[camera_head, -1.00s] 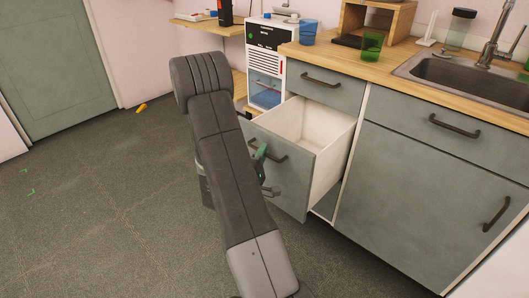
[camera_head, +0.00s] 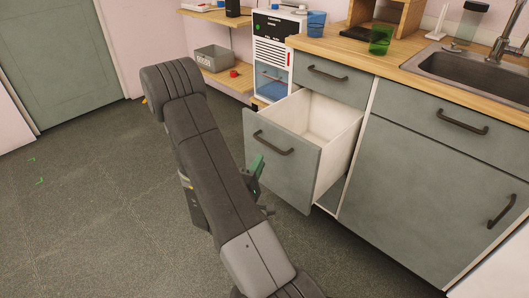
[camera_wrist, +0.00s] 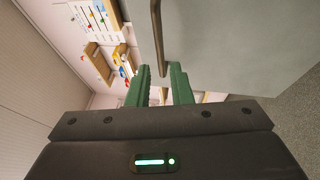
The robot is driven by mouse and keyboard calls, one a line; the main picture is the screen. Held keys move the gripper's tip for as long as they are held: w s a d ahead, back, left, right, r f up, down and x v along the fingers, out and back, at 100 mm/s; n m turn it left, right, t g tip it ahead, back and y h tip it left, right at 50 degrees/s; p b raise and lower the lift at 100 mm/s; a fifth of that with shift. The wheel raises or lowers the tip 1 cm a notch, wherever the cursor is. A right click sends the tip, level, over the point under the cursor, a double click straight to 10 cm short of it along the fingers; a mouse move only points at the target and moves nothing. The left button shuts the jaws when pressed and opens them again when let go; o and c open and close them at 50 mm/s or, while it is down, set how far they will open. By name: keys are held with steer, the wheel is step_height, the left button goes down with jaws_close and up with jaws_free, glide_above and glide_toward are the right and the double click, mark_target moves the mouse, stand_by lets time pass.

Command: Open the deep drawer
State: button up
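The deep drawer (camera_head: 283,170) under the counter is pulled well out, and its white inside (camera_head: 318,118) looks empty. Its dark bar handle (camera_head: 272,145) is on the grey front; the handle also shows in the wrist view (camera_wrist: 157,35), along with the front (camera_wrist: 230,45). My gripper (camera_head: 254,172) is in front of the drawer front, just below the handle, partly hidden by my arm.
A shallower shut drawer (camera_head: 327,74) is above, and a cabinet door (camera_head: 425,195) stands to the right. The counter (camera_head: 345,50) holds a blue cup (camera_head: 316,24) and a green cup (camera_head: 381,40). A grey bin (camera_head: 212,59) sits on a low shelf.

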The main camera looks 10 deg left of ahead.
mark_target(269, 145)
steer(key=shift+v, duration=2.55)
steer(key=shift+f, duration=0.1)
steer(key=x, duration=1.4)
steer(key=shift+b, duration=0.3)
steer(key=shift+s+d, duration=0.1)
steer(key=shift+d, duration=0.05)
